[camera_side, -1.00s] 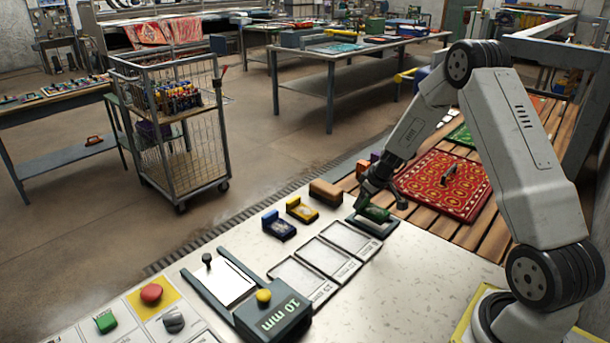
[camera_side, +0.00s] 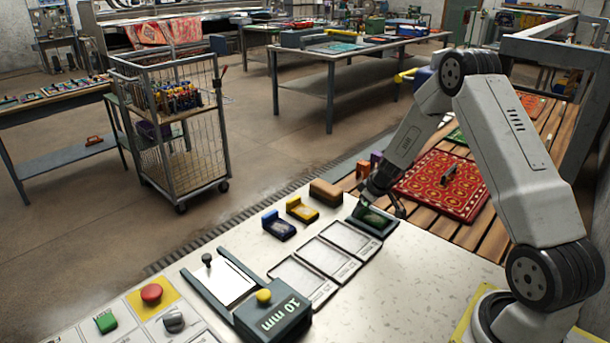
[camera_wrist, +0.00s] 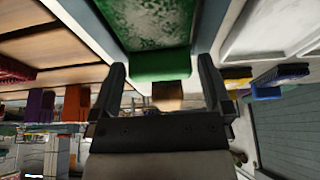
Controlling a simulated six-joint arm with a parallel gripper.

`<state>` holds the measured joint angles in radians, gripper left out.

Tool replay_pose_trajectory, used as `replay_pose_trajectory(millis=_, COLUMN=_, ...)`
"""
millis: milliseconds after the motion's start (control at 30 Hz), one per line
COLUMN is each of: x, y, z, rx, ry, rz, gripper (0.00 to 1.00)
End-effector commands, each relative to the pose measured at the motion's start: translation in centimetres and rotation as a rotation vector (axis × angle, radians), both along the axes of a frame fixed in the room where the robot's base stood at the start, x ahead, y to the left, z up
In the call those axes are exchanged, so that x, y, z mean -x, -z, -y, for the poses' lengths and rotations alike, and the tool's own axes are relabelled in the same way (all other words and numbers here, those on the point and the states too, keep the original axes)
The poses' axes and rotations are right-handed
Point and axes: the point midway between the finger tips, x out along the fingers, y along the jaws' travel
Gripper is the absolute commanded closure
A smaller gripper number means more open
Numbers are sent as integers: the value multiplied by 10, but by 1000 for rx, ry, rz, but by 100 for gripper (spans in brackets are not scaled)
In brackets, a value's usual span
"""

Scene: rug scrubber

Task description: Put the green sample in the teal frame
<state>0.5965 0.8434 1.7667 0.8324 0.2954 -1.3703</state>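The green sample (camera_side: 373,219) lies at the teal frame (camera_side: 385,233), at the far end of the pale counter, and appears to sit inside its rim. In the wrist view the green sample (camera_wrist: 152,35) fills the top centre, with a pale blue-grey frame edge (camera_wrist: 88,25) beside it. My gripper (camera_side: 383,208) is right over the frame, pointing down. In the wrist view my gripper (camera_wrist: 161,70) has its two fingers spread wide, with the sample's near end between and beyond them. I see gaps beside the fingers; the sample's seating depth is unclear.
Labelled empty frames (camera_side: 326,257) lie in a row nearer the camera. Blue (camera_side: 279,226), yellow (camera_side: 302,210) and brown (camera_side: 325,193) blocks stand along the counter's back edge. A red rug (camera_side: 443,184) lies on slats to the right. The 10 mm device (camera_side: 274,315) stands in front.

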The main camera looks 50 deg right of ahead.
Motion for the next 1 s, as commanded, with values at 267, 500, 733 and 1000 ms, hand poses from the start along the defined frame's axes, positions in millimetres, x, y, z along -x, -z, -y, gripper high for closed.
replay_pose_trajectory(millis=267, x=2, y=-7, z=0, rx=1, ry=-1, rz=1, gripper=0)
replay_pose_trajectory(millis=500, x=9, y=-27, z=0, rx=1, ry=0, rz=2, gripper=0)
replay_pose_trajectory(millis=733, x=20, y=-53, z=1, rx=2, ry=0, rz=2, gripper=0)
replay_pose_trajectory(millis=1000, x=33, y=-84, z=0, rx=1, ry=0, rz=2, gripper=0)
